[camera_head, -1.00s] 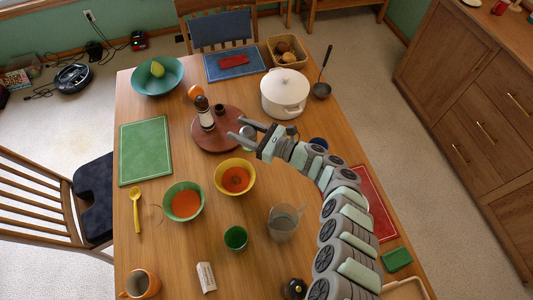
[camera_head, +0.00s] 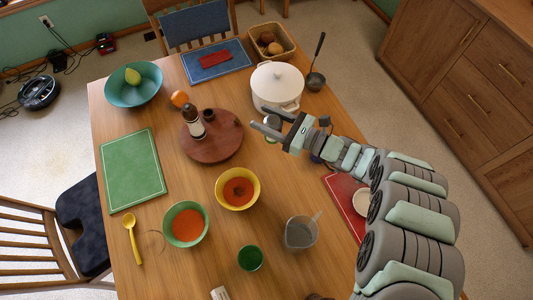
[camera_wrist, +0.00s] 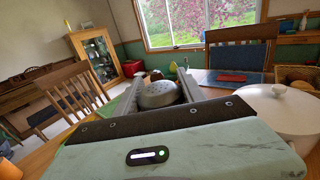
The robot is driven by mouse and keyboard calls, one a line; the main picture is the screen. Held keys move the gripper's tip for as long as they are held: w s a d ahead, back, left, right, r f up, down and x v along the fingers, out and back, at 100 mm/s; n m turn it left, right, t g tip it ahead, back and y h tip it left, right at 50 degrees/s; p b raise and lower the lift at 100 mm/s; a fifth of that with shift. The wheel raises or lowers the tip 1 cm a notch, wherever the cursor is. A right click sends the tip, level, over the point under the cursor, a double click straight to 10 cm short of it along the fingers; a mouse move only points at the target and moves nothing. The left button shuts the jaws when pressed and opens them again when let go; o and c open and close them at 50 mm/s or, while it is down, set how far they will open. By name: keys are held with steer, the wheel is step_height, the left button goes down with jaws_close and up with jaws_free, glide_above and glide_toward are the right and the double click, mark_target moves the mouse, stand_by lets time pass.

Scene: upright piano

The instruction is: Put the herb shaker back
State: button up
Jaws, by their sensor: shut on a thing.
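My gripper (camera_head: 262,119) is shut on the herb shaker (camera_wrist: 158,95). The shaker's grey, perforated dome top shows between my fingers in the wrist view. In the head view the fingers and wrist hide most of it, so its lower part is hard to see. My gripper is above the table, just right of the round brown wooden tray (camera_head: 213,152) and below the white pot. On the tray stand a dark-topped mill (camera_head: 194,123) with a pale middle and a small dark jar (camera_head: 208,114); a small dark spot lies near its right edge.
The white lidded pot (camera_head: 277,85) stands close behind my gripper, with a ladle (camera_head: 316,78) beside it. A yellow bowl (camera_head: 238,187) and green bowl (camera_head: 185,223) of soup are in front. The tray's front and right surface is bare.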

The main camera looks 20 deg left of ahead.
steer(key=shift+s+f+b, duration=0.1)
steer(key=shift+f+b, duration=2.4)
steer(key=shift+f, duration=6.65)
steer(key=shift+f, duration=0.1)
steer(key=shift+f, duration=0.15)
steer(key=o, duration=1.4)
steer(key=shift+r, duration=0.2)
steer(key=d, duration=0.4)
steer(key=d+b, duration=0.1)
steer(key=d, duration=0.3)
steer(key=s+d, duration=0.1)
steer(key=d, duration=0.3)
steer(key=shift+b, duration=0.4)
